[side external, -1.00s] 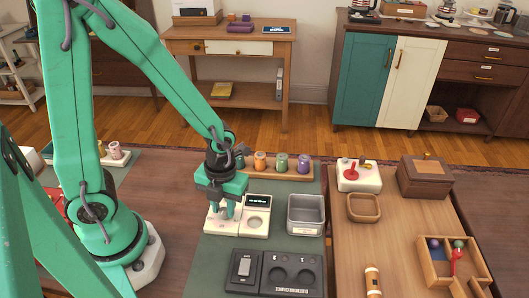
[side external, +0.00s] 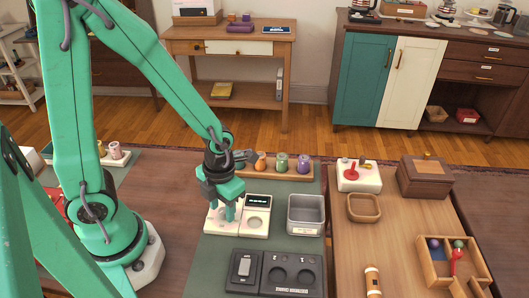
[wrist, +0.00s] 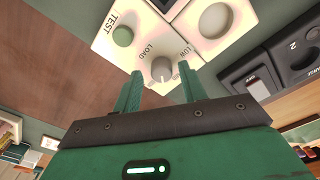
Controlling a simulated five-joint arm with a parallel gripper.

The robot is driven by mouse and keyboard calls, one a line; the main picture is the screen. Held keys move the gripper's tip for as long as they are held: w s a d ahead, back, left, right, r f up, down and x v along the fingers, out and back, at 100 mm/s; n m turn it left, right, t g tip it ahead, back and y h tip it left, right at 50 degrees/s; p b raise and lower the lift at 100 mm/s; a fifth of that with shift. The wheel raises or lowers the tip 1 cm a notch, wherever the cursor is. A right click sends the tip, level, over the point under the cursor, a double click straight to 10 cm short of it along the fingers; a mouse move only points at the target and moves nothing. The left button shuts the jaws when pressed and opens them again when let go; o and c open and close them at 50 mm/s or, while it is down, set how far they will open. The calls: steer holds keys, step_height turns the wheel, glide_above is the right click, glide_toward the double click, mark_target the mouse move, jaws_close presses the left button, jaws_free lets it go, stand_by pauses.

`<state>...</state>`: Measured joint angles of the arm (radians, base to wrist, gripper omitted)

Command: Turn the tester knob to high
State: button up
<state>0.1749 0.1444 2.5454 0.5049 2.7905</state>
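The tester is a white box (side external: 253,232) on the green mat, with a dark display and a round pad. Its grey knob (wrist: 162,69), labelled LOAD with LOW printed beside it, shows in the wrist view. A round green button (wrist: 123,36) labelled TEST is next to it. My gripper (side external: 226,213) points down over the tester's left part and hides the knob in the side view. In the wrist view my gripper (wrist: 160,70) has its fingers apart, one on each side of the knob, with small gaps visible. Contact cannot be told.
A grey metal bin (side external: 306,215) stands right of the tester. A black unit (side external: 273,274) lies in front. A wooden rack (side external: 270,172) with several coloured spools is behind. A wooden bowl (side external: 363,208) and a white box with a red lever (side external: 358,175) stand further right.

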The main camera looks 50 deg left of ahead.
steer(key=shift+w+r, duration=0.1)
steer(key=shift+r, duration=0.05)
steer(key=shift+r, duration=2.9)
step_height(320, 180, up, 3)
steer(key=n+t, duration=0.1)
steer(key=n, duration=0.5)
step_height(320, 180, up, 7)
steer(key=n+t, duration=0.3)
steer(key=n, duration=1.1)
glide_above(223, 210)
steer(key=a, duration=0.3)
step_height(223, 210, up, 6)
steer(key=s+a+n+t, duration=0.1)
steer(key=n+t, duration=0.1)
steer(key=n, duration=1.2)
steer(key=shift+s+a, duration=0.15)
steer(key=shift+s, duration=0.1)
